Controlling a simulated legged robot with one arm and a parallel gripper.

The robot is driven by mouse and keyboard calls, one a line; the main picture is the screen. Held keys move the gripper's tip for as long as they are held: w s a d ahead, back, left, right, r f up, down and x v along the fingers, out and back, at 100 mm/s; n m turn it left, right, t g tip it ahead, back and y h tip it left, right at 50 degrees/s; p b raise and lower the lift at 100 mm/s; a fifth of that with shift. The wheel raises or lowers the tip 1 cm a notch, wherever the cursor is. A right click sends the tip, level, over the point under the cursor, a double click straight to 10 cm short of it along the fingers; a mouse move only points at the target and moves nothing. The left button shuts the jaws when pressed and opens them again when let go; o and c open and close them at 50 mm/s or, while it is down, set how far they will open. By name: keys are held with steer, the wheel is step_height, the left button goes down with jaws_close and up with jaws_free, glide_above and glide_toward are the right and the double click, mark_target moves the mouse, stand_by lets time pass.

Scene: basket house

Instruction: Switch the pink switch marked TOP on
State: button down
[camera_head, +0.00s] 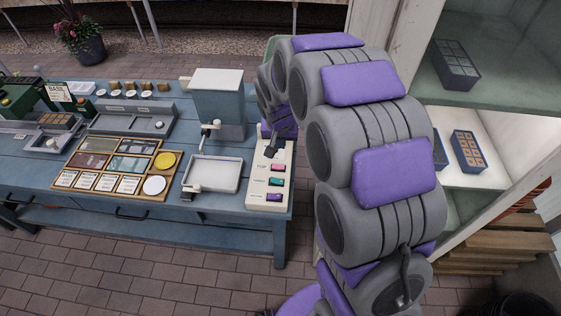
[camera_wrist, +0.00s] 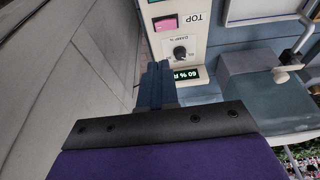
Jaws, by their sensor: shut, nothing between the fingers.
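The pink switch (camera_wrist: 165,23) sits next to the upside-down label TOP on a cream control panel (camera_wrist: 200,40) in the wrist view. In the head view the pink switch (camera_head: 278,168) is the uppermost of three coloured switches on the panel (camera_head: 256,185). I cannot tell which way it is rocked. My gripper (camera_wrist: 158,66) is shut and empty. Its blue-grey fingertips point toward the panel, near the black damp knob (camera_wrist: 180,52) and apart from the pink switch in the picture.
A teal switch (camera_head: 276,182) and a purple switch (camera_head: 274,197) lie below the pink one. A lit display (camera_wrist: 187,74) reads 60 %. A grey tray (camera_head: 213,174) and a hopper (camera_head: 217,100) stand left of the panel. White shelves (camera_head: 490,170) rise at the right.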

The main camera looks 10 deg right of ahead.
steer(key=shift+w+a+f, duration=0.1)
steer(key=shift+w+f, duration=0.25)
steer(key=shift+w, duration=0.15)
